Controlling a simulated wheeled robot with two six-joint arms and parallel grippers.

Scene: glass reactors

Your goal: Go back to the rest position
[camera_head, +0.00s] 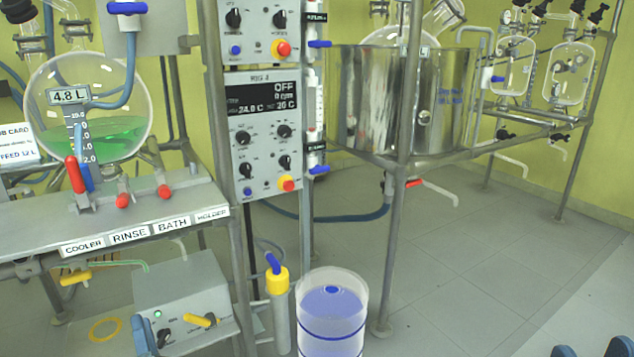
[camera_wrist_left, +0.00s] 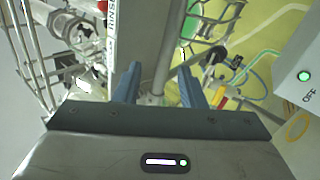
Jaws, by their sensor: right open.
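My left gripper (camera_wrist_left: 158,85) shows in its wrist view with its two blue fingers apart and nothing held between them; a metal post and part of the rig lie beyond. In the head view, part of my left gripper (camera_head: 143,335) shows at the bottom left, in front of the grey control box. My right gripper (camera_head: 591,350) shows at the bottom right edge of the head view, with only its two blue fingertips in the picture, apart and empty, over the floor.
A round flask (camera_head: 88,140) with green liquid stands above the labelled shelf (camera_head: 30,222). A grey box (camera_head: 185,290) sits below it. A clear bucket (camera_head: 333,310) with bluish contents stands at the bottom middle. A steel vessel (camera_head: 370,110) is behind. Floor at right is clear.

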